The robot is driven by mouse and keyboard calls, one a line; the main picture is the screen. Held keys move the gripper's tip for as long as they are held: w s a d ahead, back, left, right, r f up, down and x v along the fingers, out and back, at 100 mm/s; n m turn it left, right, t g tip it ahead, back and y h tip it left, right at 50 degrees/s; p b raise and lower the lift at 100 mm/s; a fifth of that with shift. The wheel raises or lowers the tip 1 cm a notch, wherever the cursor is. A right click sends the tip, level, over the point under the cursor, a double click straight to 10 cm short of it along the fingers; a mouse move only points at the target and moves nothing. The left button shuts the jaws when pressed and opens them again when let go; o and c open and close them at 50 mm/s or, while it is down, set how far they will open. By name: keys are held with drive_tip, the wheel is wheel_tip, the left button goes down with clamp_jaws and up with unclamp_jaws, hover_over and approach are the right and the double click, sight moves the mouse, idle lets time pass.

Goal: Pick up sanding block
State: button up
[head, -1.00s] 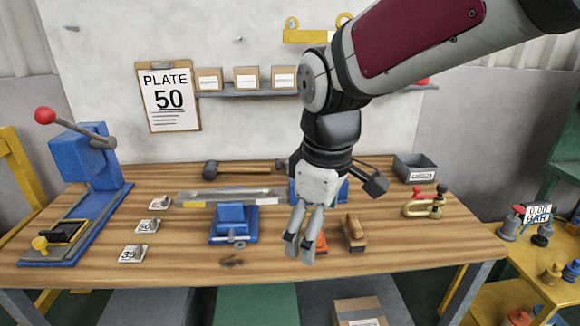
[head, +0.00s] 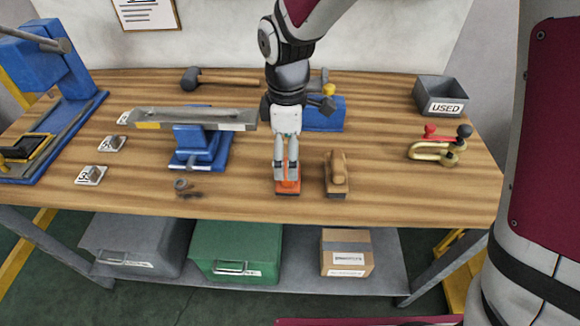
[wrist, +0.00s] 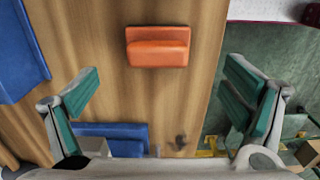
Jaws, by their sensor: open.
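The sanding block appears to be the orange block (head: 288,187) with a raised grip, lying flat near the bench's front edge. It shows whole in the wrist view (wrist: 158,47), above the image centre. My gripper (head: 286,176) points down over it in the head view and partly covers it. In the wrist view my gripper (wrist: 165,88) has its green-padded fingers wide apart with nothing between them. The block lies beyond the fingertips there, not between them. The exact height gap is hard to tell.
A wooden handled tool (head: 337,173) with a dark underside stands just right of the block. A blue vice (head: 200,145) holding a grey bar (head: 195,117) is to the left. A blue item (head: 325,115) is behind. A clamp (head: 438,147) and grey USED bin (head: 440,97) are at right.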

drive_tip(key=shift+w+f, duration=0.15)
drive_tip(key=shift+f, duration=3.55)
drive_tip(key=c, duration=1.4)
